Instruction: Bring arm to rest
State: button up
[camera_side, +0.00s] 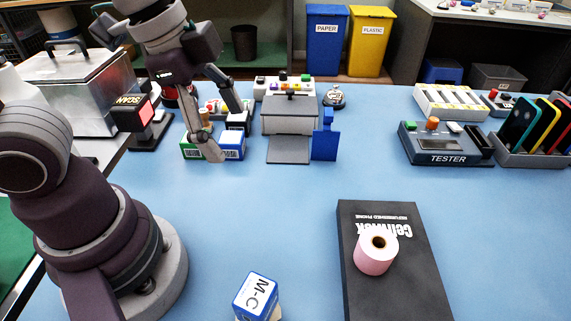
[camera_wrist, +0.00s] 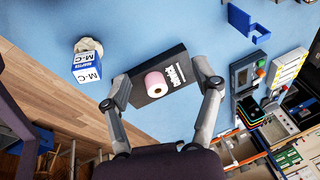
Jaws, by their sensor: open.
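My gripper (camera_side: 227,136) is at the upper left of the side view, raised over the far left part of the blue table (camera_side: 290,215). Its two grey fingers are spread apart with nothing between them. In the wrist view my gripper (camera_wrist: 161,72) also shows open. Between the fingers' outlines that view shows a pink paper roll (camera_wrist: 156,84) on a dark phone box (camera_wrist: 178,68), well away from the fingers. My fingers partly cover the small boxes behind them in the side view.
The phone box (camera_side: 395,285) with the pink roll (camera_side: 376,252) lies at front right; a blue-white adapter box (camera_side: 257,296) stands at front centre. A grey printer (camera_side: 289,115), blue holder (camera_side: 325,143), tester (camera_side: 440,143) and phone rack (camera_side: 535,157) line the back. The table's middle is clear.

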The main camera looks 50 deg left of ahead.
jog(key=a+n+t+y, duration=0.1)
jog(key=a+n+t, duration=0.1)
jog(key=a+n, duration=0.4)
jog(key=n, duration=0.5)
jog(key=shift+r, duration=0.3)
